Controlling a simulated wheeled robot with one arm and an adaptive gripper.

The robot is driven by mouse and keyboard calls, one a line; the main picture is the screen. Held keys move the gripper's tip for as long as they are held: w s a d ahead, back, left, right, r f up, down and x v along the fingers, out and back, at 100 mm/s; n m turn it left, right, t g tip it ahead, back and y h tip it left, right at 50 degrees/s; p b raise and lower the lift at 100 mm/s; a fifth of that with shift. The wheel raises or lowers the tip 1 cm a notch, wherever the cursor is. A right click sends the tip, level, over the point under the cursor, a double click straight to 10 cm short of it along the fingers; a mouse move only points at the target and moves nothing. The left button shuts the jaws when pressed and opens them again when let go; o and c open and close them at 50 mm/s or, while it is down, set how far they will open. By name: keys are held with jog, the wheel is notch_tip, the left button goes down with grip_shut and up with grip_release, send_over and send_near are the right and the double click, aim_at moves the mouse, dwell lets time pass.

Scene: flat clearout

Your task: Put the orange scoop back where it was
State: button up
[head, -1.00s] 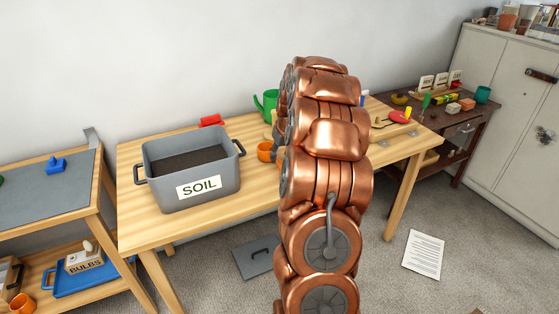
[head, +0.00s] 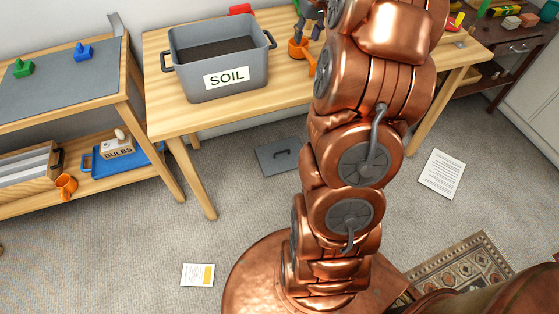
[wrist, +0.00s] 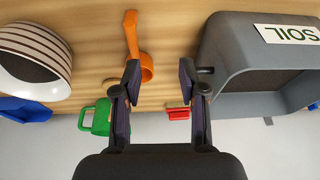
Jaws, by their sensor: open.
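The orange scoop (head: 298,50) lies on the wooden table, just right of the grey soil bin (head: 215,68). In the wrist view, the scoop (wrist: 131,32) shows its handle and its round cup beside my left finger. My gripper (wrist: 159,80) is open and empty, its fingers spread close to the scoop. I cannot tell whether the cup is between the fingers or beyond them. In the head view my gripper (head: 314,18) is at the top, close to the scoop and partly hidden by my arm.
The soil bin (wrist: 240,75) stands close to my right finger. A striped pot (wrist: 60,75), a green watering can (wrist: 100,118) and a red object (wrist: 178,113) are nearby. An orange cup (head: 66,185) and a blue tray (head: 140,160) are on the lower left shelf. A grey lid (head: 282,157) lies on the floor.

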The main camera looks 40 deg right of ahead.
jog(key=s+a+n+g+y, duration=0.1)
jog(key=s+a, duration=0.4)
jog(key=a, duration=0.7)
jog(key=s+a+n+g+y, duration=0.1)
jog(key=s+a, duration=0.3)
jog(key=a, duration=0.8)
jog(key=s+a+f+g, duration=0.1)
jog(key=s+a, duration=0.2)
jog(key=s, duration=0.4)
jog(key=s+a+f+n+g, duration=0.1)
jog(key=s+a+f, duration=0.1)
jog(key=s+a, duration=0.2)
jog(key=s+a+f+g+h, duration=0.1)
jog(key=s+a, duration=0.3)
jog(key=s, duration=0.7)
jog(key=shift+f+g, duration=0.3)
jog(key=shift+f, duration=0.15)
jog(key=shift+a, duration=0.1)
